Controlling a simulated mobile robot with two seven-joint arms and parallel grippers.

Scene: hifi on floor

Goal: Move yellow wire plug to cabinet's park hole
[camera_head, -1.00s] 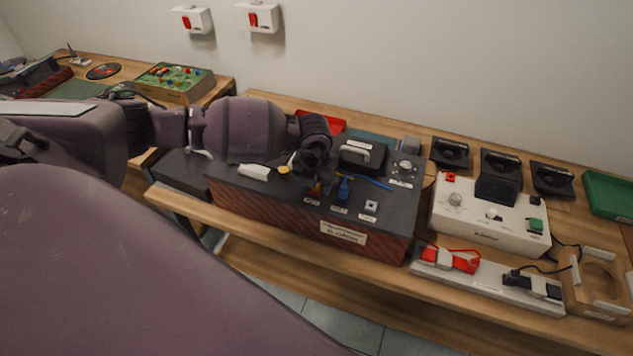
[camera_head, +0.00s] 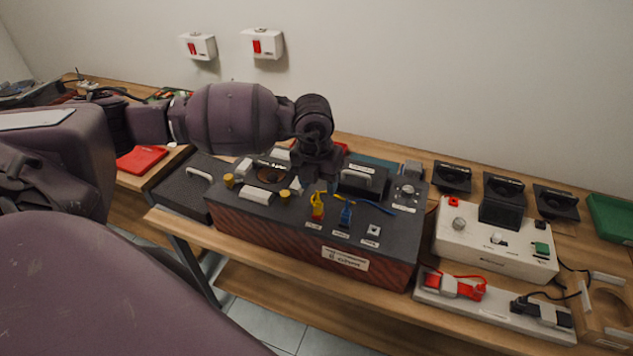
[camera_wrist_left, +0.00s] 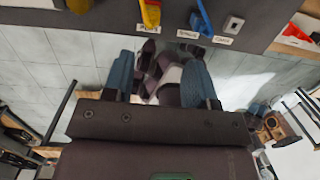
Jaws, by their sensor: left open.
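The yellow wire plug (camera_head: 317,208) stands upright in the top of the dark cabinet (camera_head: 235,210), with its yellow wire arching behind it. A blue plug (camera_head: 346,214) stands to its right. Right of that is a small pale square socket with a hole (camera_head: 374,229); its label is too small to read. My left gripper (camera_head: 318,178) is open and empty above and behind the yellow plug. In the left wrist view, the yellow plug (camera_wrist_left: 151,12) and the socket (camera_wrist_left: 233,25) lie at the top edge, beyond the spread fingers (camera_wrist_left: 160,72). My right gripper is out of view.
A dark block with a handle (camera_head: 362,178) and a knob (camera_head: 406,192) stand on the cabinet's top. Yellow posts (camera_head: 229,180) are on its left part. A white control box (camera_head: 495,240) and a power strip (camera_head: 492,305) are to the right.

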